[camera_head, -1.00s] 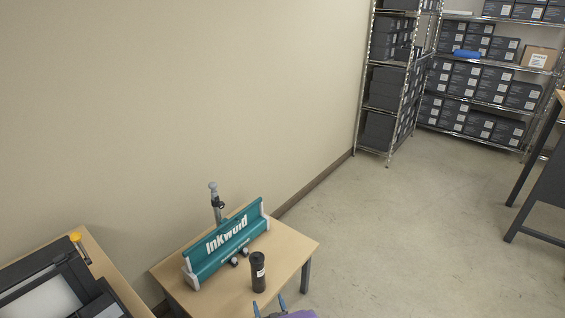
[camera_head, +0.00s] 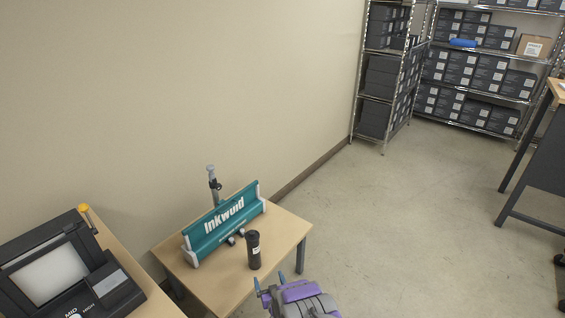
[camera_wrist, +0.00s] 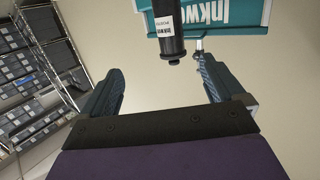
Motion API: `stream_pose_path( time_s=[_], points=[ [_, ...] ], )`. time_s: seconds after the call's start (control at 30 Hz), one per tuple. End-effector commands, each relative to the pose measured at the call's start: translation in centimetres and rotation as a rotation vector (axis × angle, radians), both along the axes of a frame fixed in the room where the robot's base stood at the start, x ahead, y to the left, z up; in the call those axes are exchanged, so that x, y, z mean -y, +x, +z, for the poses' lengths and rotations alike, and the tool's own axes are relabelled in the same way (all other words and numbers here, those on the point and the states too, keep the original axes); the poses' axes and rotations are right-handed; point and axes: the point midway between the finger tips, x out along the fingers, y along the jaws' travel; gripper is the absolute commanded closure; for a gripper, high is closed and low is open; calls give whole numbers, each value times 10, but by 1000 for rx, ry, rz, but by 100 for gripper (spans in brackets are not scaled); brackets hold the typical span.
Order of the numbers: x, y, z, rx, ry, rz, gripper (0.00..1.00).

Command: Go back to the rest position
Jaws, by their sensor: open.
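My gripper (camera_head: 269,283) is at the bottom of the head view, by the front right edge of the small wooden table (camera_head: 285,238). In the wrist view my gripper (camera_wrist: 155,85) shows two spread fingers with nothing between them. A black cylinder (camera_head: 254,251) with a white label stands upright on the table, apart from the fingers. It also shows at the top of the wrist view (camera_wrist: 167,32), beyond the fingers. A teal Inkwuid device (camera_head: 224,222) sits behind the cylinder on the table.
A black machine (camera_head: 60,275) with a yellow-topped lever sits on a table at left. Metal shelves (camera_head: 385,75) with dark boxes stand at the back. A dark desk (camera_head: 545,150) is at right. The floor (camera_head: 420,215) between is clear.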

Motion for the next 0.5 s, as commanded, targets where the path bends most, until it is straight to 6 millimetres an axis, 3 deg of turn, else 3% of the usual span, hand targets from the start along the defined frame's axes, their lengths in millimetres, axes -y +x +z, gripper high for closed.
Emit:
stream_pose_path(
  time_s=[0.2,0.5],
  points=[
    [7,29,40,-93,-28,-21,4],
    [28,47,106,-284,-77,-57,4]
  ],
)
